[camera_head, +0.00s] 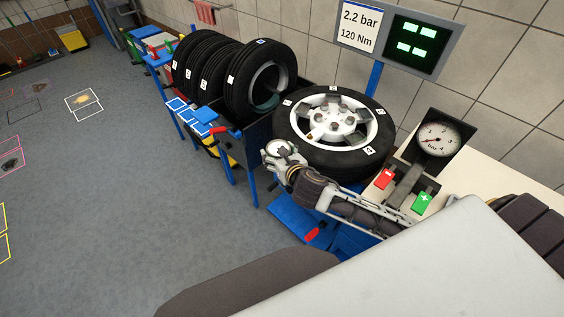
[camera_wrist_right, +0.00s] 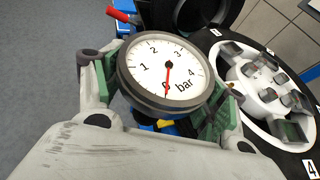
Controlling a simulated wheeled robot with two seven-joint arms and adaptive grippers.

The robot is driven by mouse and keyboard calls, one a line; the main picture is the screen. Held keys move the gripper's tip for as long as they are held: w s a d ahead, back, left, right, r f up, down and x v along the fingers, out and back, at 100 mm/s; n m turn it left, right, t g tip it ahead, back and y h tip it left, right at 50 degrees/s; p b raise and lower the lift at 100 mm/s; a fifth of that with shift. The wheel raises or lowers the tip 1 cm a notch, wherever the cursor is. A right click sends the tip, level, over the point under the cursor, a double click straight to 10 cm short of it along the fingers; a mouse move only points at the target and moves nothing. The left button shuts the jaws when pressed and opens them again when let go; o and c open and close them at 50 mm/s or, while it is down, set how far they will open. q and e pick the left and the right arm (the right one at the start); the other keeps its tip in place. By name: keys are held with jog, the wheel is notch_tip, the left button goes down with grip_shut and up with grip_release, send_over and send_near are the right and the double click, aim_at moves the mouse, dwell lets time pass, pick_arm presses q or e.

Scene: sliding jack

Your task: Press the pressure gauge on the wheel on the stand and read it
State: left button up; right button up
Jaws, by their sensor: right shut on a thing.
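My right gripper (camera_head: 281,163) is shut on a round pressure gauge (camera_head: 283,148) with a white dial. In the right wrist view the gauge (camera_wrist_right: 158,66) sits between the green-padded fingers, dial facing the camera, its red needle pointing at about 0 bar. The wheel (camera_head: 343,159), a black tyre with a silver rim, lies flat on the stand. The gripper and gauge are at the wheel's front left edge; in the right wrist view the wheel (camera_wrist_right: 292,62) is to the right of the gauge, apart from it. My left gripper is out of view.
A sign (camera_head: 360,27) reads 2.2 bar, 120 Nm, beside a green display (camera_head: 418,45). A larger bar gauge (camera_head: 436,139) stands right of the wheel, with red minus (camera_head: 384,179) and green plus (camera_head: 422,202) buttons. Several tyres (camera_head: 251,81) stand on a rack to the left.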

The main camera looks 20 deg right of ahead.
jog(key=w+d+r+m+g+h, duration=0.1)
jog(key=w+d+r+m+h, duration=0.1)
jog(key=w+r, duration=0.75)
jog(key=w+d+r+m+h, duration=0.25)
jog(key=w+r, duration=0.45)
jog(key=r, duration=0.6)
jog(key=s+d+f+m+g+h, duration=0.2)
jog(key=d+f+m+g+h, duration=0.1)
jog(key=d+f, duration=0.4)
jog(key=s+d+f+m+g+h, duration=0.2)
jog(key=d+f+m+g+h, duration=0.2)
jog(key=f, duration=0.5)
jog(key=d+m+h, duration=0.1)
jog(key=d+m, duration=0.1)
jog(key=d, duration=0.1)
jog(key=shift+s+d+f+g, duration=0.2)
jog(key=shift+s+d+g, duration=0.05)
jog(key=shift+s+g, duration=0.1)
jog(key=shift+f, duration=0.15)
